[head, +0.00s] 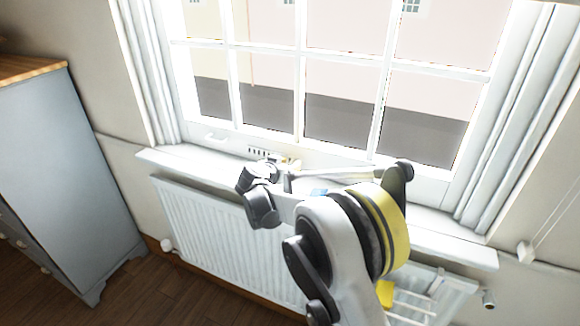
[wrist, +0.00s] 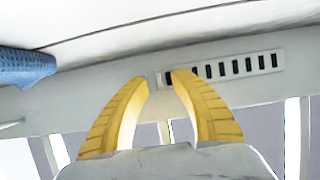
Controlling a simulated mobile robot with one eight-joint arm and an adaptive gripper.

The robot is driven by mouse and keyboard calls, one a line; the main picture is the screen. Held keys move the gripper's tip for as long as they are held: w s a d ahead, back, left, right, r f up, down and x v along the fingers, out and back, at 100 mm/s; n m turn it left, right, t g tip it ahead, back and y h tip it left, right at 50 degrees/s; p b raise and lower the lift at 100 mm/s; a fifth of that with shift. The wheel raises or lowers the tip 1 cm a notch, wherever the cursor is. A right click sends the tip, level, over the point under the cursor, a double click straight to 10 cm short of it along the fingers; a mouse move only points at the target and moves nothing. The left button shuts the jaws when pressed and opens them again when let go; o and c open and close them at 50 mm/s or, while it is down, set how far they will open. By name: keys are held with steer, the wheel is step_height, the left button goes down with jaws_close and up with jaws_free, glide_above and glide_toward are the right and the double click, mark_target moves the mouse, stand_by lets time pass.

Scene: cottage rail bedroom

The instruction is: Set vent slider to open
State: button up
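The vent (wrist: 240,66) is a pale strip with a row of dark slots in the window's bottom rail. It runs from between my fingertips to the right in the wrist view. In the head view the vent (head: 262,153) shows just left of my gripper (head: 288,163). A small pale piece at the vent's left end (wrist: 158,79) may be the slider; I cannot tell for sure. My gripper (wrist: 160,78) has two yellow fingers with a gap between the tips and nothing visibly held. The right fingertip covers part of the vent; contact cannot be told.
The white sill (head: 190,159) runs below the window, above a white radiator (head: 215,220). A blue cloth-like thing (wrist: 25,67) lies on the sill, also seen in the head view (head: 319,192). A grey-blue cabinet (head: 65,170) stands left.

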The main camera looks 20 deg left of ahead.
mark_target(303, 164)
jaws_close()
steer(key=shift+d, duration=0.15)
steer(key=shift+s+d, duration=0.15)
steer(key=shift+d, duration=1.4)
jaws_free()
steer(key=shift+d, duration=0.15)
